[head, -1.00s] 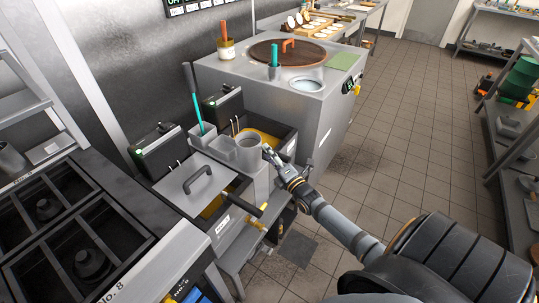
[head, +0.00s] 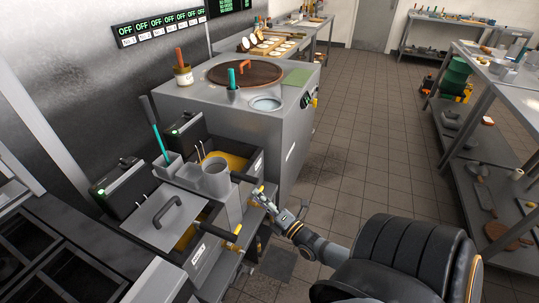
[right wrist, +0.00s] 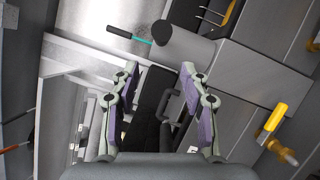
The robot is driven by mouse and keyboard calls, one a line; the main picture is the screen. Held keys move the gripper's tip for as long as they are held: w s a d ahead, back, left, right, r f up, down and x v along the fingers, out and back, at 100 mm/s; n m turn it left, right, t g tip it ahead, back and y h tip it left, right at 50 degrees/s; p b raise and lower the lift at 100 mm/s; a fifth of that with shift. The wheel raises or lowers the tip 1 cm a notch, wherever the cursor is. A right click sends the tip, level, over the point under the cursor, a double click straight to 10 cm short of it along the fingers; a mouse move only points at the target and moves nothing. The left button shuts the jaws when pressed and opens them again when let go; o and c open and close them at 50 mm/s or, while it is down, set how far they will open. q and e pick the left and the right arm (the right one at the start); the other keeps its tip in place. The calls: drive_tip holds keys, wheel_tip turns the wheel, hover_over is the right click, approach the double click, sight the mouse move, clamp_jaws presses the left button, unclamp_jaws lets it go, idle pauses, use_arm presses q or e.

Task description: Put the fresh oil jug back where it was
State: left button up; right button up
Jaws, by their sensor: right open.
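A grey open-topped cylindrical vessel (head: 216,180), apparently the fresh oil jug, stands upright between the two fryer basins in the head view. It seems also to show in the right wrist view (right wrist: 177,36), with a dark round mouth. My right gripper (head: 273,206) is to the right of it and lower, apart from it, by the fryer front. In the right wrist view my right gripper (right wrist: 160,72) has its fingers spread with nothing held. My left gripper is not in view.
The near basin has a lid with a dark handle (head: 167,210). A yellow-handled valve (head: 232,236) sticks out from the fryer front. A tandoor oven (head: 227,110) stands behind. Tiled floor (head: 345,165) to the right is clear, with shelving (head: 490,165) beyond.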

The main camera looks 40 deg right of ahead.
drive_tip(key=s+f+m+g+h, duration=0.1)
drive_tip(key=s+f+m+g, duration=0.25)
drive_tip(key=f, duration=0.65)
drive_tip(key=s+d+f+m+g, duration=0.1)
drive_tip(key=s+f+m+g, duration=0.25)
drive_tip(key=f, duration=0.65)
drive_tip(key=s+f+m+g+h, duration=0.15)
drive_tip(key=s+f+m, duration=0.3)
drive_tip(key=f, duration=0.55)
drive_tip(key=s+a+f+m+g, duration=0.3)
drive_tip(key=s+f, duration=0.2)
drive_tip(key=s, duration=0.3)
drive_tip(key=s+a+f+m+g+y, duration=0.1)
drive_tip(key=s+a+f+m+g, duration=0.2)
drive_tip(key=s+f, duration=0.2)
drive_tip(key=s+a+f+m+g, duration=0.3)
drive_tip(key=s+f+m+g, duration=0.1)
drive_tip(key=s, duration=0.6)
drive_tip(key=shift+s+a+f, duration=0.25)
drive_tip(key=shift+s+f, duration=0.05)
drive_tip(key=shift+f, duration=0.25)
